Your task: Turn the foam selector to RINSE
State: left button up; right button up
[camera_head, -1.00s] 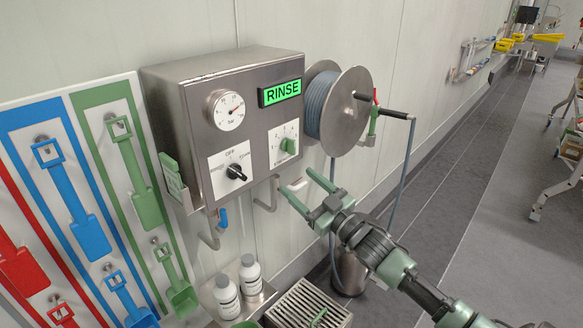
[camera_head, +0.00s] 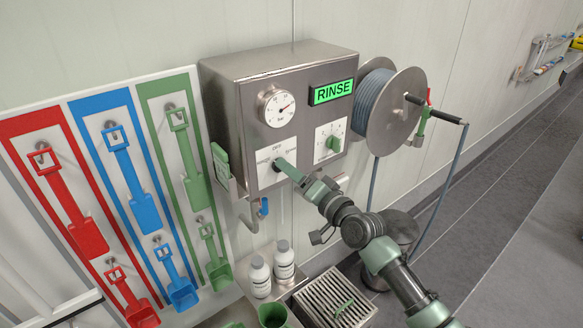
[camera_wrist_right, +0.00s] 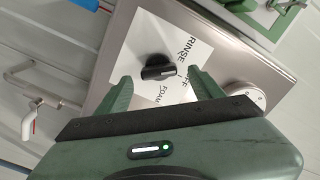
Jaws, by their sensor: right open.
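The foam selector, a black knob on a white plate, sits on the front of the steel box. In the right wrist view the knob (camera_wrist_right: 157,72) lies between the lines of my two open fingertips (camera_wrist_right: 160,78), with a gap on each side; I cannot tell how deep they reach. The plate's words RINSE, OFF and FOAM surround it. The lit green display (camera_head: 333,92) reads RINSE. The knob's pointing direction is unclear. My left gripper is not in view.
A pressure gauge (camera_head: 277,107) and a green knob (camera_head: 332,143) are close by on the box. A hose reel (camera_head: 397,108) is to the right. White bottles (camera_head: 284,262) stand below. A tool board (camera_head: 80,112) hangs left.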

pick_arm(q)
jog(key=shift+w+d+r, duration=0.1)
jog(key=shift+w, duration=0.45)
pick_arm(e)
jog(key=shift+x, duration=1.1)
jog(key=c, duration=1.4)
pick_arm(q)
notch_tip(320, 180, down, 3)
jog(key=b, duration=0.3)
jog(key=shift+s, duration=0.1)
pick_arm(e)
jog(key=shift+o, duration=0.2)
jog(key=n, duration=0.4)
jog(key=shift+n, duration=0.4)
jog(key=o, duration=1.4)
jog(key=shift+c, duration=0.2)
